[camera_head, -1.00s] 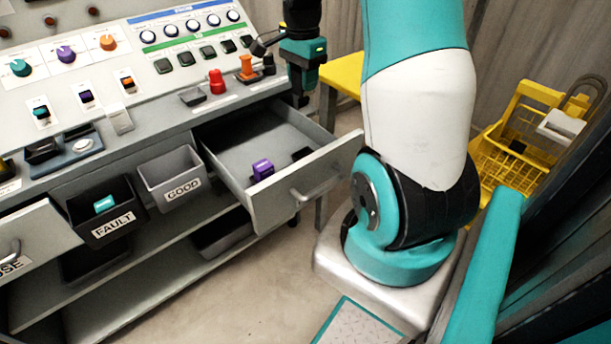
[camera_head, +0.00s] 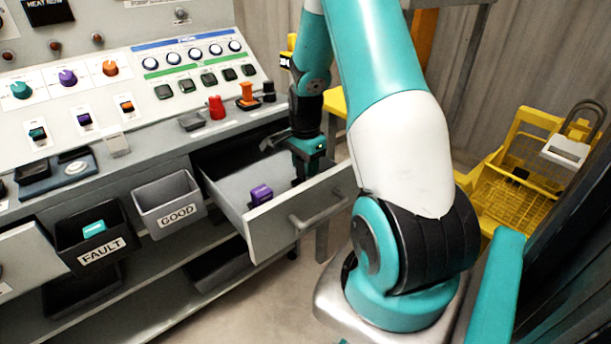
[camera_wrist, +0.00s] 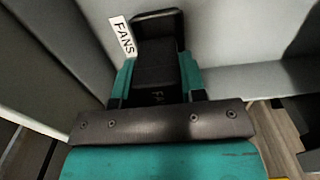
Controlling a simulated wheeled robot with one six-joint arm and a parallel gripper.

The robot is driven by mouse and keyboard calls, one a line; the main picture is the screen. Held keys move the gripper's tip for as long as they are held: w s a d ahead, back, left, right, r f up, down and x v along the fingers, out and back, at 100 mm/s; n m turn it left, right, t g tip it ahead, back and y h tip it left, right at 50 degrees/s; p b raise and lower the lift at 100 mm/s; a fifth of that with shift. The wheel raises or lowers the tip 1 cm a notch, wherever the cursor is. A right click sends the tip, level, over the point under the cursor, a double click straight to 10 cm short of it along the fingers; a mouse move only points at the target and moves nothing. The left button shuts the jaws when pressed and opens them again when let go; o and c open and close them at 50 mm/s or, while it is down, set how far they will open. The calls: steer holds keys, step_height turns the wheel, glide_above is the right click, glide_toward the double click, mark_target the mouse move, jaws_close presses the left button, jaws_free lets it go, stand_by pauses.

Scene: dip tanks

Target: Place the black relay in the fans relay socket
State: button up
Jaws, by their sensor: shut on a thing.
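My gripper (camera_head: 305,165) is down in the open drawer, at its right side. In the wrist view my gripper's teal fingers (camera_wrist: 157,82) are shut on the black relay (camera_wrist: 156,62), one on each side. A white FANS label (camera_wrist: 123,37) shows just left of the relay; I cannot tell what surface bears it. The relay's underside is hidden, and in the head view my gripper mostly covers it. I cannot make out the fans relay socket in the head view.
The drawer (camera_head: 262,238) also holds a purple relay (camera_head: 261,194). A GOOD bin (camera_head: 178,218) and a FAULT bin (camera_head: 102,258) with a teal relay (camera_head: 94,229) hang to the left. Red (camera_head: 217,107) and orange (camera_head: 247,95) parts stand on the console ledge above.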

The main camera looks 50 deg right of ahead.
steer(key=shift+f, duration=1.55)
steer(key=shift+f+b, duration=0.15)
steer(key=shift+b, duration=0.15)
steer(key=o, duration=0.9)
steer(key=shift+o, duration=0.3)
